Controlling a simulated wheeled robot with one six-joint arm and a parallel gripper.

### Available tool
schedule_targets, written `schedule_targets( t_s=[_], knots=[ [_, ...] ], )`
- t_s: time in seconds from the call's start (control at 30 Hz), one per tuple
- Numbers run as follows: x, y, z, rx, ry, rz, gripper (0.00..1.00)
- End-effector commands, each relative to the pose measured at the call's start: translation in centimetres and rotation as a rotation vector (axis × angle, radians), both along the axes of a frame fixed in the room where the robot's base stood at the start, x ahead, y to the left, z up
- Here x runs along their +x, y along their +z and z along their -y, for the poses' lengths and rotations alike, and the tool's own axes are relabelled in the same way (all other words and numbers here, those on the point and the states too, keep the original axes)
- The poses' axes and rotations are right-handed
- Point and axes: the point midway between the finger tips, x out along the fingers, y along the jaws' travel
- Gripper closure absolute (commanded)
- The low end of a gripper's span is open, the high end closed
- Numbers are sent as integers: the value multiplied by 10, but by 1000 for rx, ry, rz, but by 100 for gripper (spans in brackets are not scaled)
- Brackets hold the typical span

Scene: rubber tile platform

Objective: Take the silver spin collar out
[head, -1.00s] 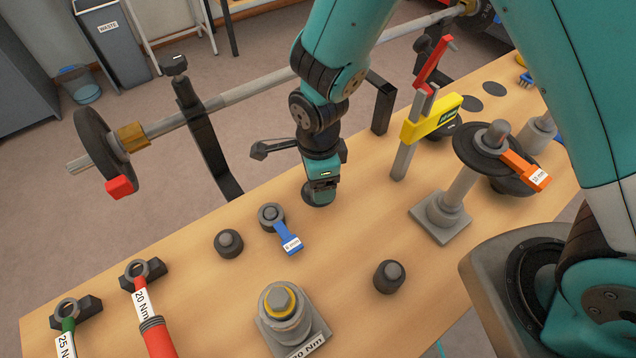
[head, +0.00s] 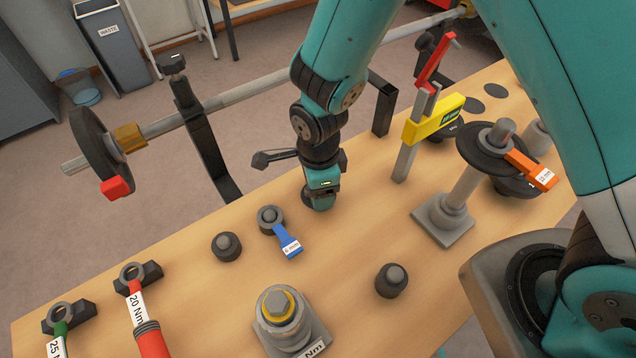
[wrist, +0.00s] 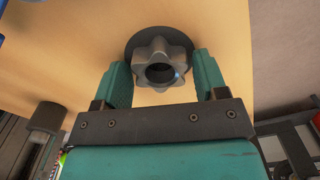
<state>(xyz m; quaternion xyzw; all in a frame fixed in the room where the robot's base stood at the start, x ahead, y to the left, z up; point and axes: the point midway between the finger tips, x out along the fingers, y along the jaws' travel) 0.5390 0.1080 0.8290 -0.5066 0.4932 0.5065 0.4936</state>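The silver spin collar (wrist: 160,69) shows in the wrist view as a star-shaped grey knob with a round hole, in front of a dark round disc (wrist: 160,45). My gripper (wrist: 162,62) has one teal finger on each side of the collar. The fingers look open, with a thin gap at the collar's sides. In the head view my gripper (head: 319,203) points down close to the wooden bench, and it hides the collar there.
A grey post with a blue tag (head: 289,247) stands left of my gripper. A yellow-and-red caliper-like tool (head: 433,120) and a plate stand (head: 457,195) are to the right. A barbell (head: 235,96) lies across supports behind.

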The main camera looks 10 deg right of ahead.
Motion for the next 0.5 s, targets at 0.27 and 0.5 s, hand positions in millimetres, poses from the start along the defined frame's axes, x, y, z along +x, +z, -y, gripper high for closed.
schedule_targets(
  t_s=[0.27,0.5],
  knots=[
    [0,0,0,0,0,0,65],
    [0,8,0,0,0,0,70]
  ],
)
